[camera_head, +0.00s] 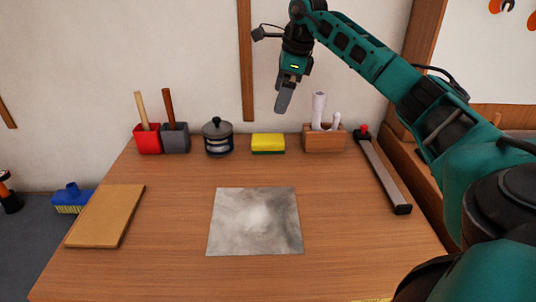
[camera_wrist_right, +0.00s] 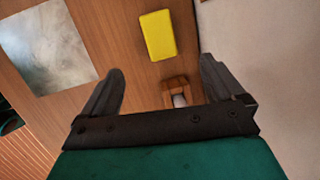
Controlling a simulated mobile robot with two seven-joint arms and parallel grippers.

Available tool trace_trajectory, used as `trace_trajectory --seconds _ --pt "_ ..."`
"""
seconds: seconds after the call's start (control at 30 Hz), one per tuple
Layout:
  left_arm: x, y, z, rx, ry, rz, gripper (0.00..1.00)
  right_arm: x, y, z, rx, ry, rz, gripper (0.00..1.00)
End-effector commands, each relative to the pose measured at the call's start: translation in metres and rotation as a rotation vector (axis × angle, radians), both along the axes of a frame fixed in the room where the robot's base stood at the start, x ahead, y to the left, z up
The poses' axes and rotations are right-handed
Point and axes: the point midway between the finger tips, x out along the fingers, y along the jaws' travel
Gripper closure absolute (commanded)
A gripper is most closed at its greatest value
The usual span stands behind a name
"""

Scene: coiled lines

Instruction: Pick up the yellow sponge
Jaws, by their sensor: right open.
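The yellow sponge (camera_head: 268,143) lies at the back of the wooden table in the head view, with a dark green lower layer. It also shows in the right wrist view (camera_wrist_right: 158,35), ahead of the fingers and between their lines. My right gripper (camera_head: 284,98) hangs above the back of the table, higher than the sponge and apart from it. In the wrist view the right gripper (camera_wrist_right: 160,85) has its two fingers spread, with nothing between them. My left gripper is in neither view.
The wooden table (camera_head: 170,215) has a grey sheet (camera_head: 255,221) in the middle. Left of the sponge are a lidded jar (camera_head: 218,138), a grey holder (camera_head: 175,139) and a red holder (camera_head: 147,139). Right of it is a wooden block (camera_head: 324,139) with white items. A wall stands behind.

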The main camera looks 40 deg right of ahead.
Motion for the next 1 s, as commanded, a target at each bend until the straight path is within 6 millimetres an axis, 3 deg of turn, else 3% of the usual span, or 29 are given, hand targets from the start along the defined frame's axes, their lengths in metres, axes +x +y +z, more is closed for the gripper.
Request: trace_trajectory --seconds 0.03,0.2,0.5,0.87,1.0 --pt "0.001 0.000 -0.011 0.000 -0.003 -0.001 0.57 0.000 0.000 -0.012 0.001 -0.004 0.001 0.05" --pt "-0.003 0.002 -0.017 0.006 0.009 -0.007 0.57 0.001 0.001 -0.023 0.001 -0.002 0.000 0.05" --pt "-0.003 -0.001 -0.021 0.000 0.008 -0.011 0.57 0.014 0.005 -0.072 0.002 0.001 0.002 0.05" --pt "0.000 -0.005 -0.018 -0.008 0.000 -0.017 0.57 0.024 0.007 -0.099 0.001 -0.003 0.000 0.05" --pt "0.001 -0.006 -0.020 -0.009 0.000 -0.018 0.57 0.029 0.007 -0.119 0.003 -0.001 0.001 0.05"
